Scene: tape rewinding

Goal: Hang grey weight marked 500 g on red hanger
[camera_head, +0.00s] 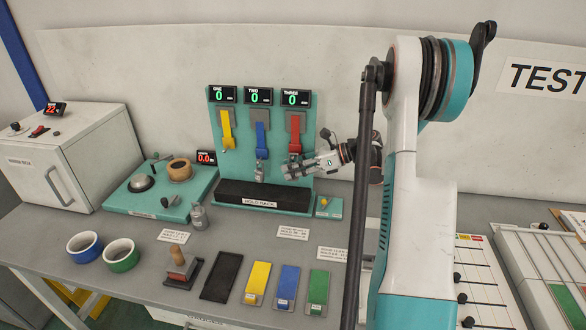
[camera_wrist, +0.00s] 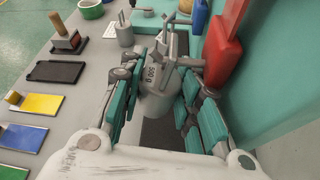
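The grey weight marked 500 g (camera_wrist: 156,84) is upright between the teal pads of my gripper (camera_wrist: 158,98) in the wrist view, its metal hook at the top. The pads meet its sides, so my gripper is shut on it. In the head view my gripper (camera_head: 296,170) is in front of the teal board, just below the red hanger (camera_head: 295,135); the weight is hard to make out there. The red hanger also shows in the wrist view (camera_wrist: 222,48), to the right of the weight and apart from it.
A metal weight (camera_head: 260,171) hangs from the blue hanger (camera_head: 262,140); the yellow hanger (camera_head: 227,132) is further left. Another grey weight (camera_head: 199,218) stands on the table. Coloured cards and a stamp (camera_head: 181,265) lie in front.

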